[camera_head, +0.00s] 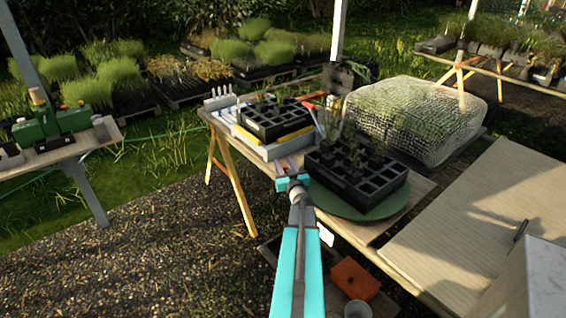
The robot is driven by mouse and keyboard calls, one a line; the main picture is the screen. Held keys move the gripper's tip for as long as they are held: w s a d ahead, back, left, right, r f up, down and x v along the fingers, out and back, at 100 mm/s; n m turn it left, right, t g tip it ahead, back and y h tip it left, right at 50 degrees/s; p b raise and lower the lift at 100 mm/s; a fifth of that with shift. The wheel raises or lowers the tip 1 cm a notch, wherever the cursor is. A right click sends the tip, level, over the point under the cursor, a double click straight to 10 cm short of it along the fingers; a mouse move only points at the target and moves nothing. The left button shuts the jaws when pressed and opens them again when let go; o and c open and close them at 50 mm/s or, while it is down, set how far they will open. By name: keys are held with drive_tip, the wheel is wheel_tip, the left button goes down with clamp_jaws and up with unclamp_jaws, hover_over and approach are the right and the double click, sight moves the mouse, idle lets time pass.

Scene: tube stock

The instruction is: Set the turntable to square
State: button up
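The turntable (338,206) is a green round disc on the wooden table. A black cell tray (374,192) with several small plants sits on it and hides most of the disc. The tray's front edge runs at a slant, down to the right in the picture. My gripper (288,168) is at the left of the tray, close to its left corner. I cannot tell whether it touches the tray. Its fingers are small and partly hidden by my own arm, so its opening does not show clearly.
Another black cell tray (273,121) stands behind on a yellow and white stack. A netted mound of plants (415,118) is at the back right. A bare board (480,220) lies at the right. An orange-brown block (355,279) and a pale pot (357,309) are low in front.

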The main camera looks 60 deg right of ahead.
drive_tip(key=shift+w+d, duration=0.4)
drive_tip(key=shift+w, duration=0.05)
clamp_jaws()
drive_tip(key=shift+a, duration=0.2)
